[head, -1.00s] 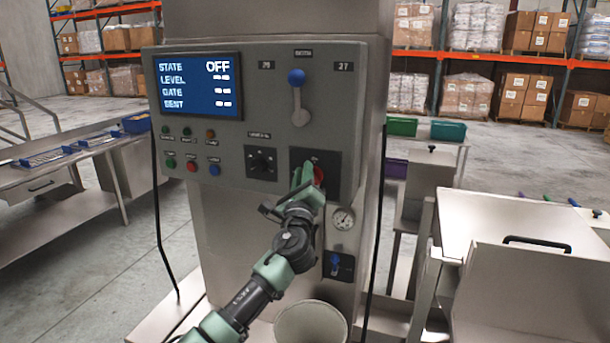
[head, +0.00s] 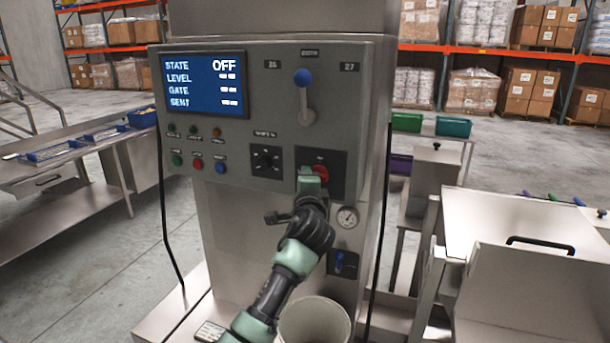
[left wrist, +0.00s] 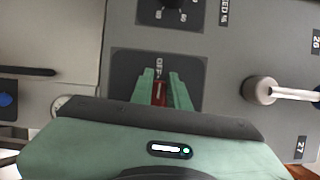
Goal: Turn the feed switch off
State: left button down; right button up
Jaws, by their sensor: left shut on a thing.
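The red switch (head: 320,173) sits on a dark square plate (head: 333,160) at the lower right of the grey control panel. In the left wrist view the red switch handle (left wrist: 160,93) stands between the two green fingers, in line with a small label that seems to read OFF. My left gripper (head: 309,180) is shut on this handle and partly covers it in the head view. It also shows in the left wrist view (left wrist: 166,90). The blue display (head: 204,84) reads STATE OFF, with dashes for level, gate and sent. My right gripper is not in view.
A blue-knobbed lever (head: 303,80) is above the switch, and a black dial (head: 266,159) is to its left. A gauge (head: 347,217) and a small blue valve (head: 341,262) sit below. A pale bucket (head: 315,320) stands under the arm.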

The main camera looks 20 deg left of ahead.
pick_arm(q)
jog(key=shift+d+f+n+h, duration=0.25)
jog(key=shift+f+n+h, duration=0.05)
jog(key=shift+f, duration=0.1)
jog(key=c, duration=1.4)
grip_release()
jog(key=shift+o, duration=0.2)
jog(key=shift+d+r, duration=0.1)
jog(key=shift+r, duration=0.1)
jog(key=b+v, duration=0.2)
jog(key=v, duration=0.5)
jog(key=shift+s+d, duration=0.2)
jog(key=shift+s, duration=0.15)
